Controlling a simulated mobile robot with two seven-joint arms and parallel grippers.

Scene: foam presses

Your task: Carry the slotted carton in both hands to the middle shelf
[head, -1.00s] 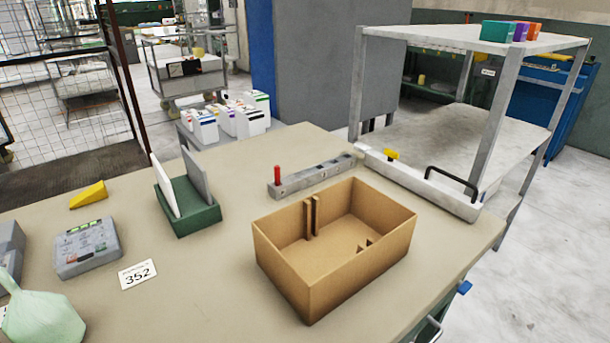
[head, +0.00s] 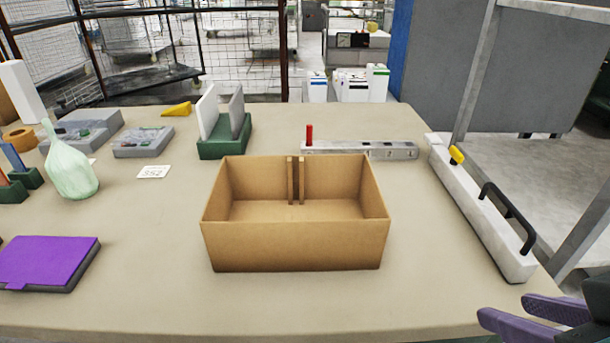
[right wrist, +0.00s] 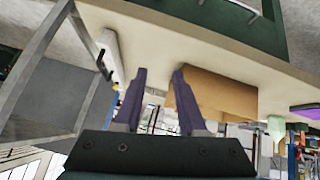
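The slotted carton (head: 295,245) is an open brown box standing upright on the table, with two upright strips forming a slot on its far inner wall. It also shows in the right wrist view (right wrist: 212,97). My right gripper (head: 505,312) is at the lower right of the head view, right of the carton and apart from it. Its purple fingers stand apart with nothing between them in the right wrist view (right wrist: 159,75). The shelf unit (head: 540,155) stands at the right; a grey-white shelf surface shows behind its posts. My left gripper is not in view.
On the table (head: 140,270) a grey bar with a red peg (head: 360,150) and a green holder with panels (head: 224,148) lie behind the carton. A white bar with a black handle (head: 485,220) lies along the right edge. A purple pad (head: 48,262) and green bottle (head: 70,170) are left.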

